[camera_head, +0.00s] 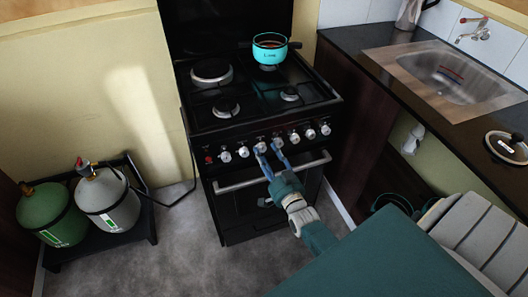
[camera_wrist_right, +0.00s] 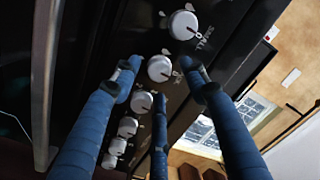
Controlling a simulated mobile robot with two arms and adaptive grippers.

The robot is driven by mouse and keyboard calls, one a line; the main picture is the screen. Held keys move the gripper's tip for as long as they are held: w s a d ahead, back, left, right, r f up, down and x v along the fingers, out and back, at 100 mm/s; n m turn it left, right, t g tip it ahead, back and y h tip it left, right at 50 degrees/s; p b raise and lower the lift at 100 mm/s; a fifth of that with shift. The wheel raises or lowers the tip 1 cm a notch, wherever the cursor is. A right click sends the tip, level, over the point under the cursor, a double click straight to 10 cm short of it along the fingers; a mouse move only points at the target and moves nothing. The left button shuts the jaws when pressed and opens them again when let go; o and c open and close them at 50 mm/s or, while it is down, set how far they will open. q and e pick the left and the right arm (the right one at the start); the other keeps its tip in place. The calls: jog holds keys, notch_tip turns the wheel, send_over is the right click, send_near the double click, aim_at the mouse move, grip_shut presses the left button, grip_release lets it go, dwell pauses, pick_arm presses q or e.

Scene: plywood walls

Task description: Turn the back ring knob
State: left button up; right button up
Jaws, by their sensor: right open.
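The black stove (camera_head: 235,128) has a row of several white knobs along its front panel. My right gripper (camera_head: 270,149), with blue fingers, is at the middle of this row. In the right wrist view its open fingers spread on either side of one white knob (camera_wrist_right: 160,68). I cannot tell whether they touch it. Another knob (camera_wrist_right: 184,25) lies just beyond the fingertips, and more knobs (camera_wrist_right: 127,127) run down behind the fingers. I cannot read which knob is for the back ring. My left gripper is not in view.
A turquoise pot (camera_head: 269,50) stands on a back burner. The oven handle (camera_head: 240,184) runs below the knobs, close under my right gripper. A counter with a sink (camera_head: 450,75) is at the right. Two gas bottles (camera_head: 108,205) stand in a rack at the left.

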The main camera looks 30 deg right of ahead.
jog(key=shift+w+d, duration=0.2)
jog(key=shift+w, duration=0.75)
jog(key=shift+c, duration=0.2)
grip_shut()
